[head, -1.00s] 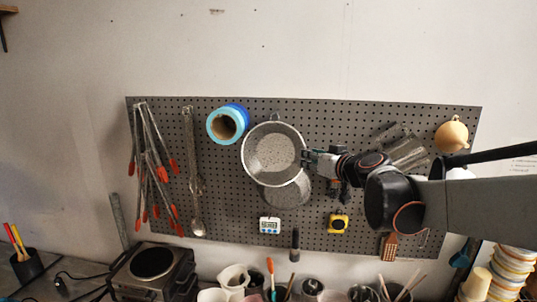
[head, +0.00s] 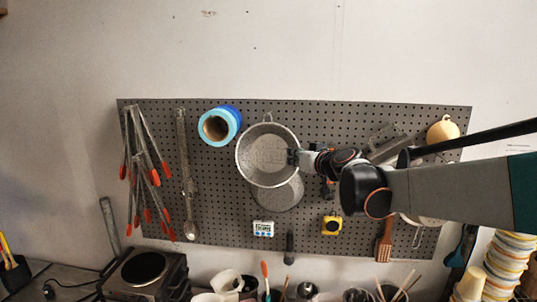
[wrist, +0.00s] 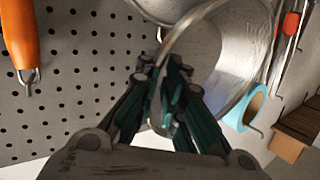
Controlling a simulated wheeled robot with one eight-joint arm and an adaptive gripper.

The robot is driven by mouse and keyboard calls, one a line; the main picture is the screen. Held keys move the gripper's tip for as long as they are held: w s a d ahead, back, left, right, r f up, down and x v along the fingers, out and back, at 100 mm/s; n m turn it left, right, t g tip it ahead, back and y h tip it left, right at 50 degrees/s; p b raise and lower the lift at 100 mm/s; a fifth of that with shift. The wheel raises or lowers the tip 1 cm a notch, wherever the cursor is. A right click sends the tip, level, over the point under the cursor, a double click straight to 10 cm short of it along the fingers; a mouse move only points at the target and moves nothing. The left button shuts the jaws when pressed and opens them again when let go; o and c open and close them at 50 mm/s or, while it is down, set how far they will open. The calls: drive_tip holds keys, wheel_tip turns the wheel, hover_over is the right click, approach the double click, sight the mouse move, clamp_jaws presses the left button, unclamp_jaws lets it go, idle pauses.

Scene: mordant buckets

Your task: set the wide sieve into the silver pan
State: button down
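The wide sieve (head: 242,158), a round silver bowl with a broad rim and a wire loop at its top, is in front of the grey pegboard in the head view. My gripper (head: 300,158) is at its right edge. In the wrist view my gripper (wrist: 160,85) has its dark fingers on either side of the sieve's rim (wrist: 225,75), closed on it. Whether the sieve still touches the board is unclear. A second grey round sieve-like thing (head: 280,196) shows partly below and behind it. I cannot identify the silver pan in either view.
A blue tape roll (head: 219,125) hangs close to the sieve's left, with a spoon (head: 188,195) and tongs (head: 140,160) beyond. A timer (head: 263,229) and a yellow tape measure (head: 331,225) are below. A hot plate (head: 145,272) and several utensil cups (head: 228,284) stand underneath.

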drive_tip(key=shift+r, duration=0.45)
idle(0.5)
drive_tip(key=shift+r+p, duration=0.35)
drive_tip(key=shift+p, duration=0.1)
drive_tip(key=shift+s, duration=0.1)
drive_tip(key=shift+s+a, duration=0.25)
drive_tip(key=shift+s, duration=1)
drive_tip(key=shift+s+a, duration=0.25)
drive_tip(key=shift+s, duration=1)
